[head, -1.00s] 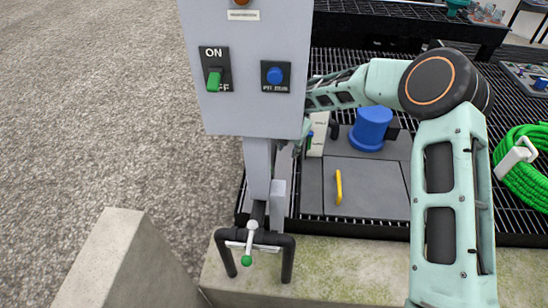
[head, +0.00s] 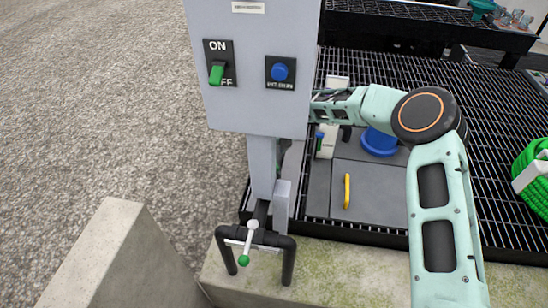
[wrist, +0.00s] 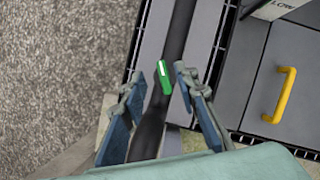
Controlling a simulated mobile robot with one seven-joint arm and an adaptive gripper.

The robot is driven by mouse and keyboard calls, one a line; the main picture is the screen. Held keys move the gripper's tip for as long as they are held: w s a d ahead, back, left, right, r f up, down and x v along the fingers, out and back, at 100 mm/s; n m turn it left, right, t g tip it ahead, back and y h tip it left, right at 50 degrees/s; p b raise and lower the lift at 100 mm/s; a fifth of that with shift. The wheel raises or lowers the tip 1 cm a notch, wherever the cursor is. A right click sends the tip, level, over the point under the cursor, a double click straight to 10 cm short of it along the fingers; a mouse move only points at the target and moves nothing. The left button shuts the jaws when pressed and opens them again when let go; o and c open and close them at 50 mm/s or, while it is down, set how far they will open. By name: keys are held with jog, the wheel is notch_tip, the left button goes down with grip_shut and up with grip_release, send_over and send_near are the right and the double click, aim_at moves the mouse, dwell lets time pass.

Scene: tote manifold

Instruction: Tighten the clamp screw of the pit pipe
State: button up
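My gripper (wrist: 160,85) shows in the wrist view with its two blue-grey fingers apart. A green handle (wrist: 166,78) with a pale stripe lies between the fingertips, nearer the right one. It sits over a black pipe (wrist: 178,30); I cannot tell whether a finger touches it. In the head view the gripper is hidden behind the grey control box (head: 255,115). Near the bottom, a clamp screw with a green-tipped, white-knobbed handle (head: 246,245) sits on a black pipe frame (head: 285,262). I cannot tell which handle is the pit pipe's clamp screw.
The box carries a green ON/OFF switch (head: 217,74) and a blue button (head: 279,72). A grey cover with a yellow handle (head: 347,191), a blue cylinder (head: 379,142) and black grating (head: 480,150) lie to the right. A concrete block (head: 90,260) stands at lower left.

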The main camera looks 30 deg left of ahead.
jog(key=x, duration=0.6)
jog(key=shift+w+f, duration=0.1)
jog(key=shift+f, duration=0.3)
grip_shut()
